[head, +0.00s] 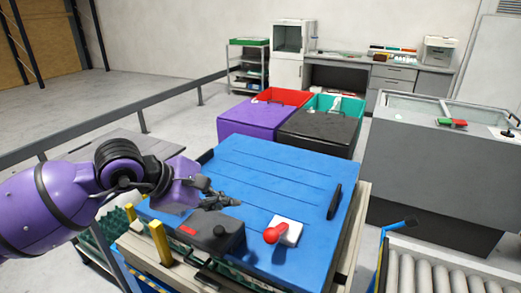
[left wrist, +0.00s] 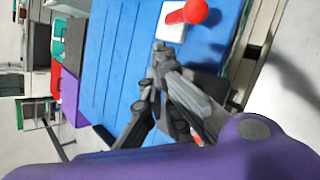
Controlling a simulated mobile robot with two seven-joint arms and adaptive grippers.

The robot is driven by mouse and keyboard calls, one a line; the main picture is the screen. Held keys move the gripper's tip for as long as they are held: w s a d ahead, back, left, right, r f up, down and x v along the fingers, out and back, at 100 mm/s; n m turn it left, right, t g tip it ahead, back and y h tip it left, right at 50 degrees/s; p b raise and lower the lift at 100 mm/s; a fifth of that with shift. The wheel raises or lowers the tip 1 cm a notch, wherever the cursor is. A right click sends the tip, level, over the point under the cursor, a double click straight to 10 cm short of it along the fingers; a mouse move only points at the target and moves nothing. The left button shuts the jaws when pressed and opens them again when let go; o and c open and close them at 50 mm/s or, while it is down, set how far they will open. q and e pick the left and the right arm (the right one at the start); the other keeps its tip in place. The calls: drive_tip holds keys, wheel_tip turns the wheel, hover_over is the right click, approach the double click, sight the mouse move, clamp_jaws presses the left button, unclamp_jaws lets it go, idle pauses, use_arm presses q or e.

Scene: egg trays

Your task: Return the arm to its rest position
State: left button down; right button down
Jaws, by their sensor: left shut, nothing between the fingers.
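My left arm comes in from the left in the head view, and its left gripper (head: 232,203) is above the blue lid (head: 270,165) of the large box in front of me. The fingers are shut with nothing between them. The left gripper also shows in the left wrist view (left wrist: 160,50), above the blue surface (left wrist: 110,60). My right gripper is in neither view. A red knob on a white base (head: 284,234) is on the lid, right of the gripper; the red knob also shows in the left wrist view (left wrist: 190,12).
A dark box with a red label (head: 207,235) is at the lid's near edge, by yellow posts (head: 160,242). Purple (head: 250,122) and black (head: 320,131) bins stand behind. A grey cabinet (head: 430,165) and roller conveyor (head: 435,270) are at right. A railing (head: 140,120) runs behind the arm.

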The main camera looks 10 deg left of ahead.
use_arm(q)
drive_tip(key=s+d+f+n+h+p, duration=0.2)
drive_tip(key=s+d+f+n+h, duration=0.2)
drive_tip(key=s+d+n+h, duration=0.7)
drive_tip(key=s+a+f+n+t+y+p, duration=0.1)
drive_tip(key=s+a+f+n+t+y, duration=0.15)
drive_tip(key=a+f+n+y, duration=0.6)
drive_tip(key=s+a+f+n+t+y, duration=0.1)
drive_tip(key=a+f+n+t, duration=0.15)
drive_tip(key=n, duration=1.05)
drive_tip(key=s+a+f+n+t+y+p, duration=0.1)
drive_tip(key=s+a+f+n+t+y, duration=0.15)
drive_tip(key=a+f+n+y, duration=0.6)
drive_tip(key=s+d+f+n+g, duration=0.2)
drive_tip(key=s+f+n, duration=0.4)
drive_tip(key=s, duration=0.2)
drive_tip(key=s+d+f+n+g+h, duration=0.1)
drive_tip(key=s+d+f+n+g, duration=0.1)
drive_tip(key=s+f+n, duration=0.4)
drive_tip(key=s+g, duration=0.1)
drive_tip(key=s, duration=0.2)
drive_tip(key=shift+s+f+p, duration=0.3)
drive_tip(key=shift+f+p, duration=0.05)
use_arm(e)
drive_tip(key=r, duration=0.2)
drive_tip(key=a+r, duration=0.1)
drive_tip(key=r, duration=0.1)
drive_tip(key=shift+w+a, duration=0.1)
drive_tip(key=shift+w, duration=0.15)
